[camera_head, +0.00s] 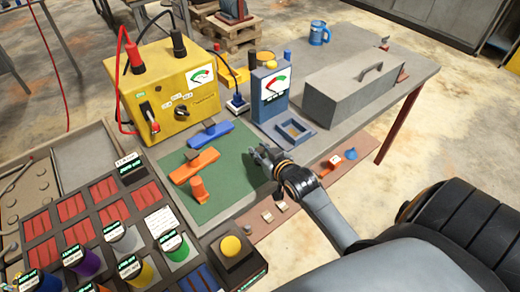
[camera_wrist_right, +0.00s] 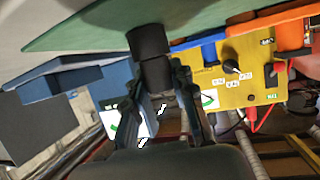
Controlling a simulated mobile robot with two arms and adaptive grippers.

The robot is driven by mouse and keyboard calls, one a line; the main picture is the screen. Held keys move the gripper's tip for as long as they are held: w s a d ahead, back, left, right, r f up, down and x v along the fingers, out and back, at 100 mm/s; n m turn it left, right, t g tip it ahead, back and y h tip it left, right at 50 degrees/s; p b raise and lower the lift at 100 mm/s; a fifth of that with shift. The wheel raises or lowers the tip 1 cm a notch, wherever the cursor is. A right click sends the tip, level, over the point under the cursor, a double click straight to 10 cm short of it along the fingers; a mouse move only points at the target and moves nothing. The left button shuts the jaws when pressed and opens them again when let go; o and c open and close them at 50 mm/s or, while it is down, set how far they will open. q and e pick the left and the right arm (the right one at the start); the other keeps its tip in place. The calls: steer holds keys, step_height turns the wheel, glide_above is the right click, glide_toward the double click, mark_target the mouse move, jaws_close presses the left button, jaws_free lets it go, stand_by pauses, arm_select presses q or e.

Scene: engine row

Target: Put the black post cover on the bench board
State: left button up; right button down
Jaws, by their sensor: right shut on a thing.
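My right gripper (camera_head: 264,160) is over the right edge of the green bench board (camera_head: 232,172). In the right wrist view the gripper (camera_wrist_right: 156,82) is shut on the black post cover (camera_wrist_right: 149,42), a dark stepped cylinder. The cover's far end overlaps the green board (camera_wrist_right: 95,27) there; I cannot tell whether they touch. In the head view the cover is mostly hidden by the fingers. On the board are an orange post cover (camera_head: 198,189), an orange clamp-like piece (camera_head: 195,166) and a blue one (camera_head: 210,135). My left gripper is not in view.
A yellow meter box (camera_head: 172,88) stands behind the board. A blue-grey gauge with a tray (camera_head: 270,92) stands behind my gripper. Parts bins and coloured cups (camera_head: 125,240) fill the front left.

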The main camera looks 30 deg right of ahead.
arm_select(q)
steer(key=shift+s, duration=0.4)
arm_select(e)
steer(key=c, duration=1.1)
jaws_free()
steer(key=shift+f, duration=0.1)
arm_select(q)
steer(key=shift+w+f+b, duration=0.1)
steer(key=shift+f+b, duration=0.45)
arm_select(e)
steer(key=d+v, duration=0.1)
steer(key=v, duration=1.1)
steer(key=shift+a, duration=0.45)
steer(key=shift+s, duration=0.1)
